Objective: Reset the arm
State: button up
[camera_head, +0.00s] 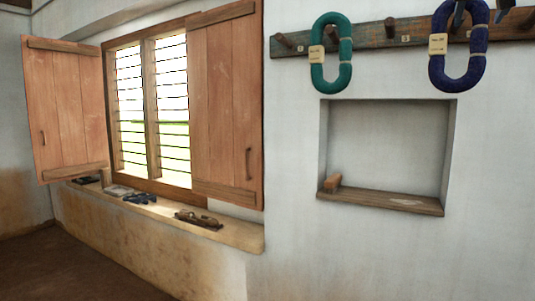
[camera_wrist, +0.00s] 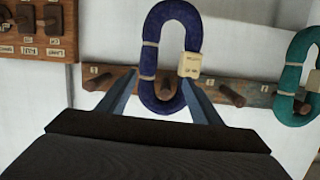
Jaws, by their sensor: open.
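My gripper (camera_wrist: 159,78) is open, with its two fingers apart in the wrist view. A dark blue yarn hank (camera_wrist: 152,42) with a cream tag shows between and beyond the fingertips. I cannot tell whether the fingers touch it. In the head view the blue hank (camera_head: 437,65) hangs from the peg rail at the upper right. Part of my gripper (camera_head: 480,12) shows there at the top edge, by the hank's upper part.
A teal hank (camera_head: 317,72) hangs on the same peg rail (camera_head: 365,37). Below is a wall niche (camera_head: 388,150) with a small wooden block (camera_head: 332,182). A shuttered window (camera_head: 155,110) and a sill (camera_head: 240,230) with several tools are at left. A labelled wooden board (camera_wrist: 40,45) shows in the wrist view.

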jog(key=w+a+f+n+g+y, duration=0.1)
jog(key=w+a+f, duration=0.15)
jog(key=f, duration=0.45)
jog(key=w+a+f+g+y, duration=0.1)
jog(key=a+f, duration=0.2)
jog(key=f, duration=0.5)
jog(key=w+a+f+n+g+y, duration=0.1)
jog(key=w+a+f+y, duration=0.15)
jog(key=f, duration=0.45)
jog(key=s+a+f+n+g+y, duration=0.1)
jog(key=a+f, duration=0.4)
jog(key=f, duration=0.5)
jog(key=s+a+f+n+g+y, duration=0.1)
jog(key=s+a+f, duration=0.1)
jog(key=a+f, duration=0.65)
jog(key=s+a+f+n+g, duration=0.1)
jog(key=s+a+f, duration=0.3)
jog(key=s+f, duration=0.4)
jog(key=s+a+f+n+g+y, duration=0.1)
jog(key=s+a+f+g, duration=0.2)
jog(key=s+a+f, duration=0.2)
jog(key=s+a+f+n+g+y, duration=0.1)
jog(key=s+a+f+g, duration=0.2)
jog(key=s+f, duration=0.9)
notch_tip(320, 180, down, 5)
jog(key=shift+a+r+n, duration=0.15)
jog(key=shift+a+n, duration=0.15)
jog(key=shift+a, duration=0.5)
jog(key=shift+w, duration=0.15)
